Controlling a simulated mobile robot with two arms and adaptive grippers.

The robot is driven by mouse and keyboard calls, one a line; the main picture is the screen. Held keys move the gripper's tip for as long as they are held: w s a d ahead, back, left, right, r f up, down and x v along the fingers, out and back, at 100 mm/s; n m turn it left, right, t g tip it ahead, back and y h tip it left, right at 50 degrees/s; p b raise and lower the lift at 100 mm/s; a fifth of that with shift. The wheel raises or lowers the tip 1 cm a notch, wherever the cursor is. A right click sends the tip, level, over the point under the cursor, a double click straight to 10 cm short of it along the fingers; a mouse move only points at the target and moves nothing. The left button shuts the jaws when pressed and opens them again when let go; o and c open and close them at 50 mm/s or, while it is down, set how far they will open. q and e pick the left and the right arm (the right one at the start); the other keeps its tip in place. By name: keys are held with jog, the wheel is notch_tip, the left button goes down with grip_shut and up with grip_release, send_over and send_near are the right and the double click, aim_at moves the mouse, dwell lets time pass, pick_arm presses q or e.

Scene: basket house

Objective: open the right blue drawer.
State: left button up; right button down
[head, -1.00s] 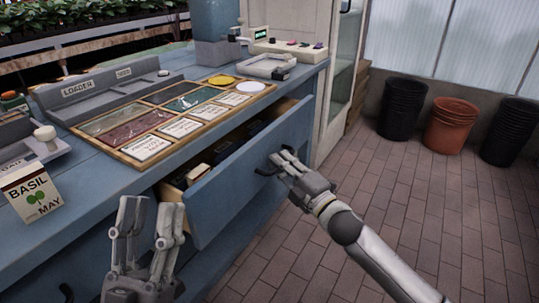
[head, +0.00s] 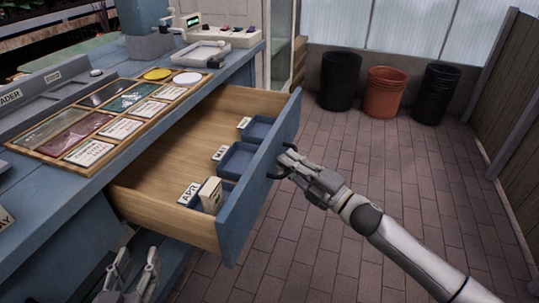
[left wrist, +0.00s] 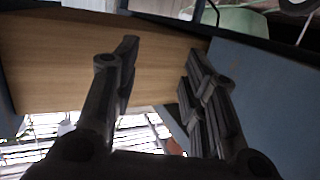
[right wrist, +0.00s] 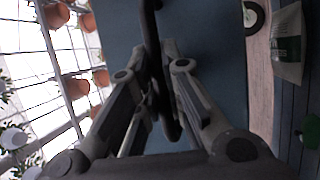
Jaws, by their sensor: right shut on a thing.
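The right blue drawer (head: 262,185) is pulled well out of the blue bench, so its wooden inside shows. Inside near its front are blue trays (head: 236,160) with month labels, and a small packet stands in the one marked APR. My right gripper (head: 283,163) is shut on the dark drawer handle (head: 275,172); the handle also passes between its fingers in the right wrist view (right wrist: 158,70). My left gripper (head: 136,272) is open and empty, low beside the bench, below the drawer's near side. In the left wrist view its fingers (left wrist: 160,85) stand apart in front of the drawer's wooden side.
The bench top (head: 50,215) holds a wooden board (head: 115,110) with coloured squares and cards, and a small device (head: 222,35). Black and orange pots (head: 385,92) stand by the far wall. The brick floor (head: 400,190) right of the drawer is clear.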

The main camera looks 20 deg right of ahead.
pick_arm(q)
jog(key=shift+s+f+g+y+p, duration=0.15)
jog(key=shift+s+f+g, duration=0.2)
jog(key=shift+f, duration=0.25)
jog(key=shift+s+f+g+y+p, duration=0.1)
jog(key=shift+s+f+g, duration=0.3)
jog(key=shift+f, duration=0.2)
jog(key=shift+s+f+g+y+p, duration=0.15)
jog(key=shift+s+f+g, duration=0.2)
jog(key=shift+f, duration=0.25)
pick_arm(e)
jog(key=s+d, duration=0.3)
jog(key=d, duration=0.2)
jog(key=shift+s, duration=0.35)
jog(key=shift+f, duration=0.1)
jog(key=c, duration=1.8)
grip_release()
jog(key=shift+v, duration=5.95)
